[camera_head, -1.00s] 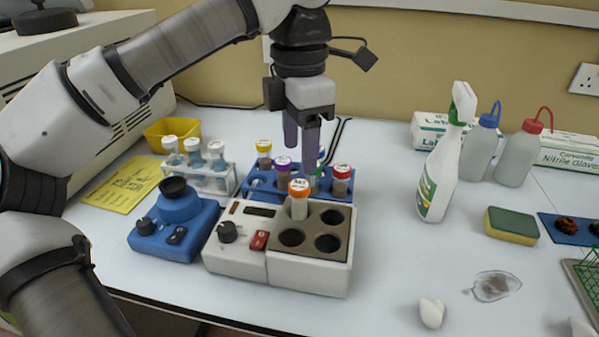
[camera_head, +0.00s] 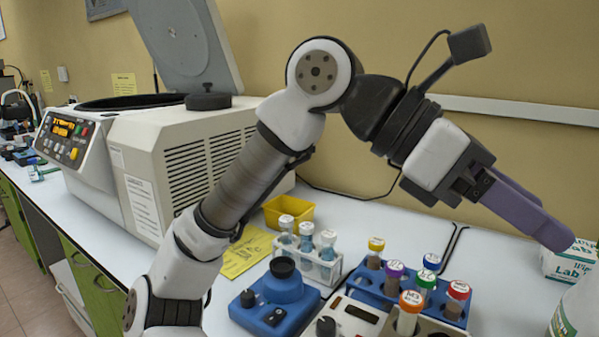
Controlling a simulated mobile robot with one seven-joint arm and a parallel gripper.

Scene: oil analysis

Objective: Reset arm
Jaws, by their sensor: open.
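My gripper (camera_head: 548,222) is raised above the bench at the right, with its purple fingers pointing right and slightly down. It is empty and apart from every tube. My arm is folded up in front of the back wall. Below it, an orange-capped tube (camera_head: 409,314) stands in the beige heating block (camera_head: 350,316). A blue rack (camera_head: 372,286) behind it holds several tubes with yellow, purple, green, blue and red caps.
A blue mixer (camera_head: 275,303) and a white rack (camera_head: 318,268) of white-capped tubes stand left of the block. A centrifuge (camera_head: 190,150) with raised lid (camera_head: 187,40) fills the left. A yellow tray (camera_head: 289,211), a glove box (camera_head: 568,262) and a spray bottle (camera_head: 575,312) also show.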

